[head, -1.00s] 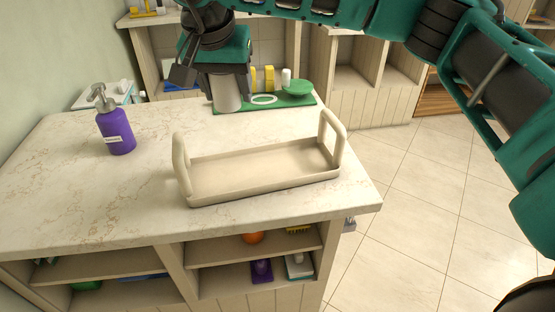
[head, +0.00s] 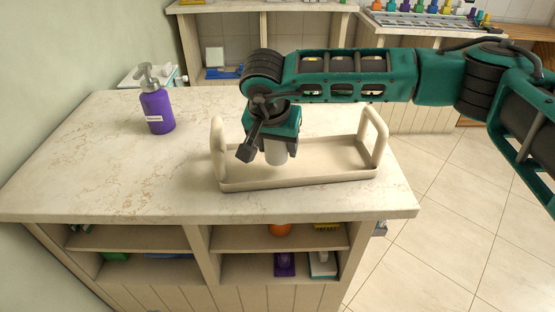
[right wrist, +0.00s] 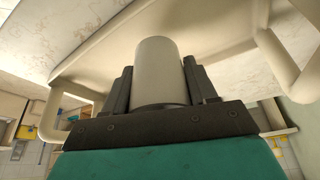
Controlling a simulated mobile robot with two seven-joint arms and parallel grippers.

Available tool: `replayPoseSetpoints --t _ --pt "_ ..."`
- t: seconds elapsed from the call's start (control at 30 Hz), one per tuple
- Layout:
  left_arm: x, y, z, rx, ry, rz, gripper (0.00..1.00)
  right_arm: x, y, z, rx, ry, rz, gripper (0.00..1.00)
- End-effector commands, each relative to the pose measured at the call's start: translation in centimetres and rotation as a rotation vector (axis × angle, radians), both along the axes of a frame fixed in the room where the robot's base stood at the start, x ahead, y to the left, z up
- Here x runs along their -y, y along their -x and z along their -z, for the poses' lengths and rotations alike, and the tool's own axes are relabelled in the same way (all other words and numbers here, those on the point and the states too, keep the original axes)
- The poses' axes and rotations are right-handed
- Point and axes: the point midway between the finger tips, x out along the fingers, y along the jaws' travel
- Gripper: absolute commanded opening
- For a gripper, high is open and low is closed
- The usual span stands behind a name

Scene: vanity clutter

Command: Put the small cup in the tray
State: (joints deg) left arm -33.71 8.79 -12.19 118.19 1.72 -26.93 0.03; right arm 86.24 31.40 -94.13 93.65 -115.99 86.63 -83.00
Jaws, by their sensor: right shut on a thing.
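The small cup (head: 275,154) is pale beige and held in my right gripper (head: 273,142). In the right wrist view the cup (right wrist: 160,72) stands between the two dark fingers, and the gripper is shut on it. The beige tray (head: 330,179) with two upright loop handles lies on the marble counter. In the head view the cup is over the left part of the tray. I cannot tell whether its lower end touches the tray floor. My left gripper is not in view.
A purple pump bottle (head: 158,110) stands on the counter (head: 90,170) left of the tray. The tray's left handle (head: 217,150) is close beside my right gripper. Open shelves below hold an orange ball (head: 280,229) and other items. The counter's left front is clear.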

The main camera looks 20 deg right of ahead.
Motion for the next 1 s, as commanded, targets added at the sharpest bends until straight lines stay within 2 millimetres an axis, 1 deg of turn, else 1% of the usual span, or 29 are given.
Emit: replayPoseSetpoints --t 0.07,0.3,0.37,0.57,0.73,0.77,1.0 --pt "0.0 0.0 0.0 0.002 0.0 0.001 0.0 0.0 0.0 0.6 -0.002 0.001 -0.001 0.21" --pt "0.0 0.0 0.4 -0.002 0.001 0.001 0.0 0.0 0.0 3.9 -0.001 0.002 0.001 0.21" --pt "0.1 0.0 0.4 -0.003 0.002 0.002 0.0 0.0 0.0 4.2 0.0 0.001 0.0 0.21" --pt "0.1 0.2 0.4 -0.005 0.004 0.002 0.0 0.0 0.0 4.2 0.001 0.001 0.0 0.21" --pt "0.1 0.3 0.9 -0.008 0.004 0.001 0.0 0.0 0.0 4.7 0.0 0.0 0.0 0.21" --pt "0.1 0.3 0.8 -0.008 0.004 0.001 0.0 0.0 0.0 4.5 0.0 0.0 0.0 0.6" --pt "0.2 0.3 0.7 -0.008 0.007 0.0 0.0 0.0 0.0 4.5 -0.001 0.001 -0.001 0.82"
